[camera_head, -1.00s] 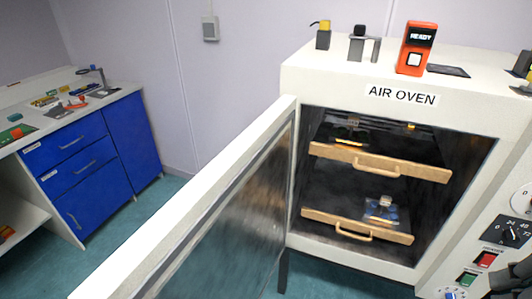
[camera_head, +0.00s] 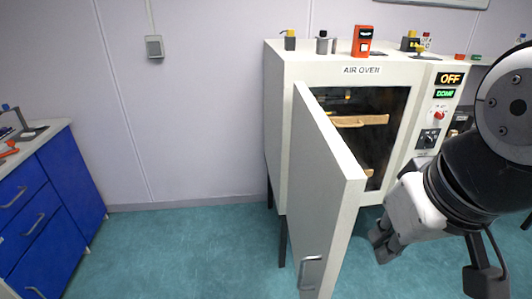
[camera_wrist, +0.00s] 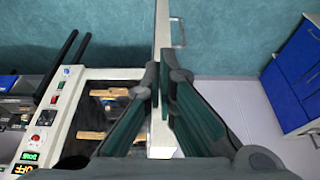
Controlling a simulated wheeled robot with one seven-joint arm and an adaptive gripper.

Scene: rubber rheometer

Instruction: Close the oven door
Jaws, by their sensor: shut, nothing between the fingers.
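The white air oven (camera_head: 349,70) stands against the wall. Its door (camera_head: 318,180) is wide open, hinged at the left of the opening and swung out towards me. The door's handle (camera_head: 311,272) is low on its outer face. In the wrist view the door (camera_wrist: 162,28) is seen edge-on, with the handle (camera_wrist: 179,32) on its right side. My gripper (camera_head: 378,243) is shut and empty, to the right of the door in the head view. In the wrist view my gripper (camera_wrist: 161,75) overlaps the door's edge; I cannot tell whether it touches.
Wooden-fronted shelves (camera_head: 358,121) are inside the oven. An orange device (camera_head: 362,41) and other small items stand on top. The control panel (camera_head: 437,115) is at the oven's right. A blue cabinet (camera_head: 70,185) stands at left, with free teal floor (camera_head: 180,250) between it and the oven.

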